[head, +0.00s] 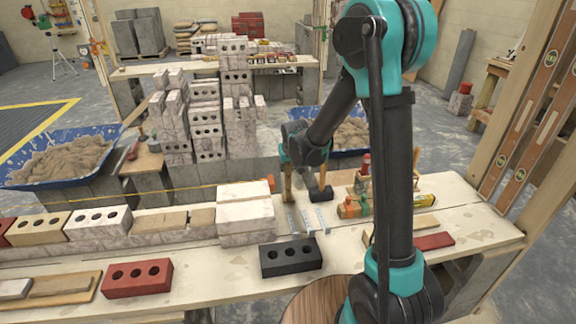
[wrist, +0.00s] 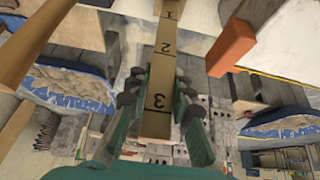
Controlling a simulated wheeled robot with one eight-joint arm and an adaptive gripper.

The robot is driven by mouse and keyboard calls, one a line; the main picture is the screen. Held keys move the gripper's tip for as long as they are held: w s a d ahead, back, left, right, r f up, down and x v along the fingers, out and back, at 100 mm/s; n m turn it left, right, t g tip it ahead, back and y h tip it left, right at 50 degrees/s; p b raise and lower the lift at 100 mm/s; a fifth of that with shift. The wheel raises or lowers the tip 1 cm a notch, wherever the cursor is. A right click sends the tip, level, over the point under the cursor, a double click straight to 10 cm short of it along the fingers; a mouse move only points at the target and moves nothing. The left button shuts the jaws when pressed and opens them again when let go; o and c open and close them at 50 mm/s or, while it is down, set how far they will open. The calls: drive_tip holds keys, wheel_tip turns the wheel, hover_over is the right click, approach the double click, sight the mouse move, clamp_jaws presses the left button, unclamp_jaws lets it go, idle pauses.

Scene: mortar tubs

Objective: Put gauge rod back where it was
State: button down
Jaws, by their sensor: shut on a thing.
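The gauge rod (wrist: 158,95) is a flat wooden strip with black lines and the numbers 1, 2 and 3. In the wrist view it runs up the middle between the fingers of my gripper (wrist: 157,88), which is shut on it. In the head view my gripper (head: 288,160) is over the bench, partly hidden by my own wrist. An upright wooden strip (head: 287,185) below it appears to be the rod, just right of the orange line block (head: 271,183) at the end of the brick course. Whether its lower end touches the bench cannot be told.
A black-headed hammer (head: 321,194) stands close right of the rod. A black brick (head: 290,258) and a red brick (head: 137,279) lie at the front. Pale blocks (head: 245,222) are on the left. Small tools (head: 350,207) crowd the right. A mortar tub (head: 346,132) is behind.

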drive_tip(key=shift+f, duration=0.55)
idle(0.8)
drive_tip(key=c, duration=1.3)
unclamp_jaws()
drive_tip(key=shift+o, duration=0.2)
drive_tip(key=v, duration=1.2)
drive_tip(key=s+d+f+m, duration=0.1)
drive_tip(key=s+d+f, duration=0.3)
drive_tip(key=s+d, duration=0.5)
drive_tip(key=s+d+f+m+g+h, duration=0.1)
drive_tip(key=s+d+f, duration=0.3)
drive_tip(key=s+d, duration=0.6)
drive_tip(key=s, duration=0.5)
drive_tip(key=shift+s+g, duration=0.3)
